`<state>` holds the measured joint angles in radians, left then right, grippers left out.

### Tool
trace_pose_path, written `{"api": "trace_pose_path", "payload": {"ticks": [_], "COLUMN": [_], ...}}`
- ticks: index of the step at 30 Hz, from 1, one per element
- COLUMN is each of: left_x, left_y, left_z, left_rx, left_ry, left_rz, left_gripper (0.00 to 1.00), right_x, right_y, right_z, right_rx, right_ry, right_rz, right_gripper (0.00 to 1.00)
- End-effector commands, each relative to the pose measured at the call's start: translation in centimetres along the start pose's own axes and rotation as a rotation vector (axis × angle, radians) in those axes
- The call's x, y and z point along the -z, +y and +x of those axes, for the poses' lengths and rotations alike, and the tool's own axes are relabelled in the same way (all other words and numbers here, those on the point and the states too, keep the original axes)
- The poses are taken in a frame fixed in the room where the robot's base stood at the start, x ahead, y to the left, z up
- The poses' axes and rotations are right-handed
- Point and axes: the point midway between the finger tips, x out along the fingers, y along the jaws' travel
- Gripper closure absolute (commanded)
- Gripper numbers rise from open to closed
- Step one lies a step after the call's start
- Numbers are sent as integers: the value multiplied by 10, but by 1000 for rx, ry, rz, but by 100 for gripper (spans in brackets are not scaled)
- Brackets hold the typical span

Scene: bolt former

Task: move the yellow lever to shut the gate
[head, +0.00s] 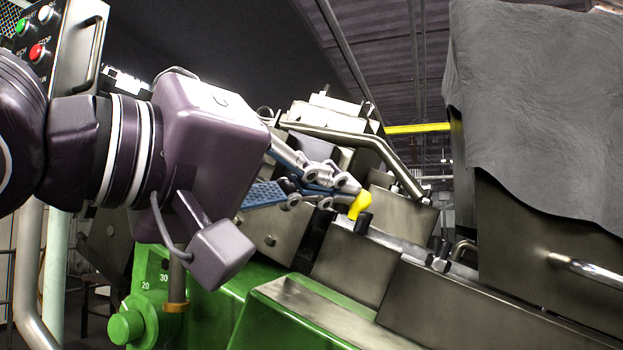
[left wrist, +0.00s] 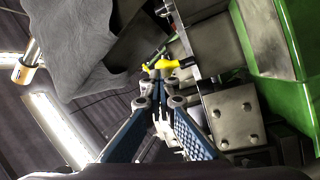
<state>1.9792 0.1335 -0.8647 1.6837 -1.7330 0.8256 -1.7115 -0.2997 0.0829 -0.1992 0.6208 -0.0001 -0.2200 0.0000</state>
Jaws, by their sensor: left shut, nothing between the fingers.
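The yellow lever (head: 359,205) is a short yellow piece standing on top of the grey metal blocks of the machine, in the middle of the head view. In the left wrist view the yellow lever (left wrist: 168,64) lies just beyond my fingertips. My left gripper (head: 349,192) comes in from the left and is shut and empty. Its fingertips are right at the lever, but I cannot tell whether they touch it. The shut fingers also show in the left wrist view (left wrist: 160,85). I cannot make out the gate. My right gripper is not in view.
A grey cloth (head: 540,100) hangs over the machine at the right. A bent metal rail (head: 350,138) runs behind my fingers. The green machine body (head: 300,315) lies below. A control panel (head: 45,35) with green and red buttons stands at the upper left.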

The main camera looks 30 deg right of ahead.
Motion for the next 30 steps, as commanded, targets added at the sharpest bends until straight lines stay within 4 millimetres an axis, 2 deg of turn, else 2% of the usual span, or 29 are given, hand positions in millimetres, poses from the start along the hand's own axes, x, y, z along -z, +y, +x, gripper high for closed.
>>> {"api": "trace_pose_path", "payload": {"ticks": [1, 8, 11, 14, 24, 30], "left_x": [-8, -7, -6, -3, 2, 2], "left_y": [1, 2, 3, 2, -2, -3], "left_z": [3, 2, -6, -23, -99, -125], "left_rx": [-3, -7, -8, -8, -5, -4], "left_ry": [-16, -13, -11, -6, 6, 6], "left_rz": [1, 1, 0, 0, -3, -5], "left_gripper": [100, 100, 100, 100, 100, 100], "right_x": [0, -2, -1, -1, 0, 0], "right_y": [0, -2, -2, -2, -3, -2], "right_z": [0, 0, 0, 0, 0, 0], "right_rx": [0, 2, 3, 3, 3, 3], "right_ry": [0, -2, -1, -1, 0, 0], "right_rz": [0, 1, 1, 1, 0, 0], "right_gripper": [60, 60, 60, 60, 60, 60]}}
